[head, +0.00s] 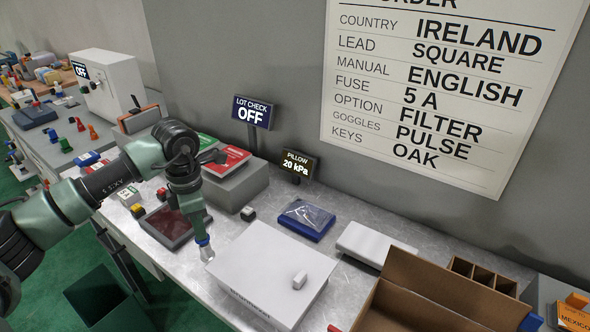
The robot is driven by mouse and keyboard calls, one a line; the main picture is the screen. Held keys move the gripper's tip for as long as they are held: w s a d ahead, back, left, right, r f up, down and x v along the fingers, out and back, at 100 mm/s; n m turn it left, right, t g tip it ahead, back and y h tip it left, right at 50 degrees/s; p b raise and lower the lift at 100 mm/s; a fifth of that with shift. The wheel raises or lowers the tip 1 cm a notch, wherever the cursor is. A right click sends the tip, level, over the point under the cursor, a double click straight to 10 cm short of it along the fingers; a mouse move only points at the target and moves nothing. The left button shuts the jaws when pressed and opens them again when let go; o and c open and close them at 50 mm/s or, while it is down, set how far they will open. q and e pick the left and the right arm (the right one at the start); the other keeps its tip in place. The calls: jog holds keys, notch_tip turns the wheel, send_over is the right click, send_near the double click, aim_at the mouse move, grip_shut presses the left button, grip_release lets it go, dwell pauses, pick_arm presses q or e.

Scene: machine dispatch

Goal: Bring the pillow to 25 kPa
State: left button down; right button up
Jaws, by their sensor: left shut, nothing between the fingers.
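A pillow display (298,163) at the back of the bench reads "PILLOW 20 kPa". In front of it, a clear, shiny pillow-like sheet (308,213) lies on a blue base (303,230). My left gripper (206,253) points down over the bench, shut and empty. Its tips are beside the left corner of a large white box (262,258), left of and in front of the blue base. My right gripper is not in view.
A lot check sign (251,112) reads "OFF". An open cardboard box (430,295) and a white slab (374,243) stand to the right. A grey stand (237,187) holds red and green booklets. A dark red tray (168,226) lies left of my gripper.

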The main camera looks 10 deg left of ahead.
pick_arm(q)
jog(key=shift+f, duration=0.35)
jog(key=shift+r, duration=0.1)
jog(key=shift+r+p, duration=2.15)
jog(key=shift+r, duration=1.4)
